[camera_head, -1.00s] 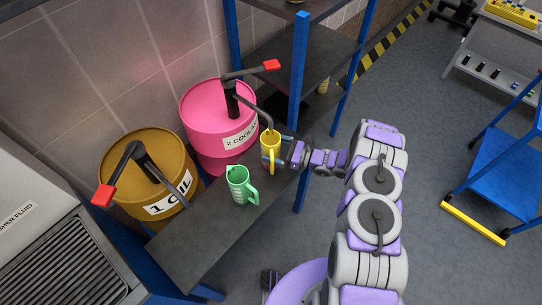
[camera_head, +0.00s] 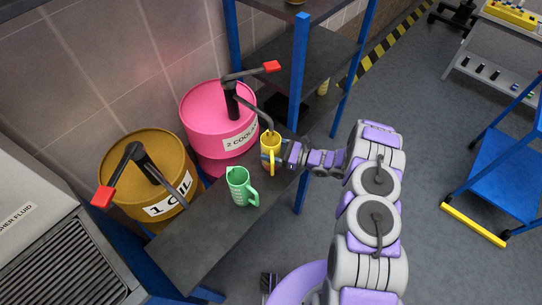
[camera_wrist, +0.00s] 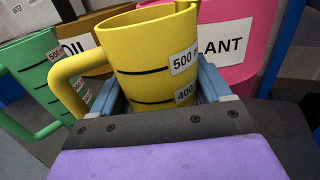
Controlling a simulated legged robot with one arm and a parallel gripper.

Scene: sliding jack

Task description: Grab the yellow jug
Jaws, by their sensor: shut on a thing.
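The yellow jug (camera_head: 270,150) stands upright at the far end of the dark bench, under the spout of the pink drum's pump. My gripper (camera_head: 287,156) reaches it from the right and is shut on it. In the wrist view the yellow jug (camera_wrist: 155,62) fills the middle, with a blue-grey finger of my gripper (camera_wrist: 162,92) on each side of its body. Its handle points left there, and its 500 and 400 marks face right. The jug's base is hidden behind my gripper in the wrist view.
A green jug (camera_head: 240,186) stands nearer on the bench (camera_head: 208,240), left of the yellow one. The pink coolant drum (camera_head: 208,118) and brown oil drum (camera_head: 140,170) stand behind. A blue shelf post (camera_head: 298,80) rises close to my gripper. Open floor lies to the right.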

